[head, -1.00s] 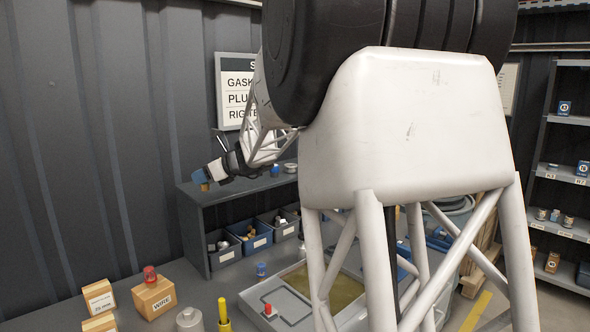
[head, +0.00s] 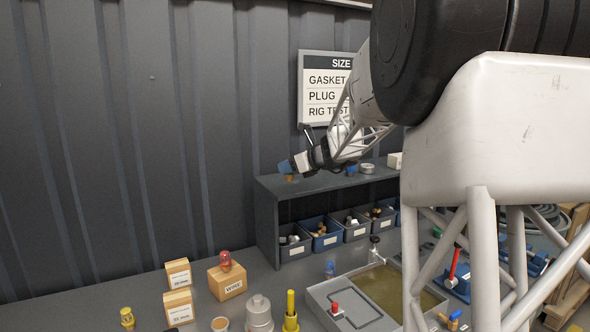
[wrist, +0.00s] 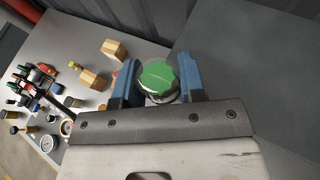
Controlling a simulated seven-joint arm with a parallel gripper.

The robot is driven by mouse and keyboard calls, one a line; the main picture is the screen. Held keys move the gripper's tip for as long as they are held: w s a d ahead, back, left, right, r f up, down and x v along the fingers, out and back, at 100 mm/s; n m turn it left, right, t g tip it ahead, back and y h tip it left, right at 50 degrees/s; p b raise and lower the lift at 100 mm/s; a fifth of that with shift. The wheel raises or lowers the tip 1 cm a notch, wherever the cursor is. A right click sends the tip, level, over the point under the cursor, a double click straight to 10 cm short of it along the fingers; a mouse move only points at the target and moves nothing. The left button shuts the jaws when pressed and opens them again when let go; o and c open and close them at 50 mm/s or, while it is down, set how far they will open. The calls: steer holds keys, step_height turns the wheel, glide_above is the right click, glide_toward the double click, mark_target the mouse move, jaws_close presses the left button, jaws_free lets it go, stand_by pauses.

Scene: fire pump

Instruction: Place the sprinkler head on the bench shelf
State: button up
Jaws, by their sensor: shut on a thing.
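My gripper (wrist: 156,82) is shut on a small round part with a green scalloped top and a metallic rim, which I take to be the sprinkler head (wrist: 158,75). In the head view my gripper (head: 286,168) is at the left end of the grey bench shelf (head: 325,184), close above its top. A small orange-brown bit shows under the fingers there; the green top cannot be made out. The shelf's top also shows in the wrist view as a broad bare grey surface (wrist: 240,70). Whether the held part touches it cannot be told.
Bins (head: 326,236) with small parts stand under the shelf top. A round light-coloured part (head: 367,168) lies farther right on it.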

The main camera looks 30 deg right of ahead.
steer(key=w+d, duration=0.1)
steer(key=w, duration=0.3)
steer(key=w+d, duration=0.1)
steer(key=w, duration=0.3)
steer(key=w+d+f, duration=0.1)
steer(key=w+d, duration=0.1)
steer(key=w, duration=0.3)
steer(key=shift+f, duration=0.1)
steer(key=shift+f, duration=1.8)
steer(key=shift+f, duration=0.1)
steer(key=o, duration=0.9)
steer(key=shift+o, duration=0.2)
steer(key=v, duration=1.2)
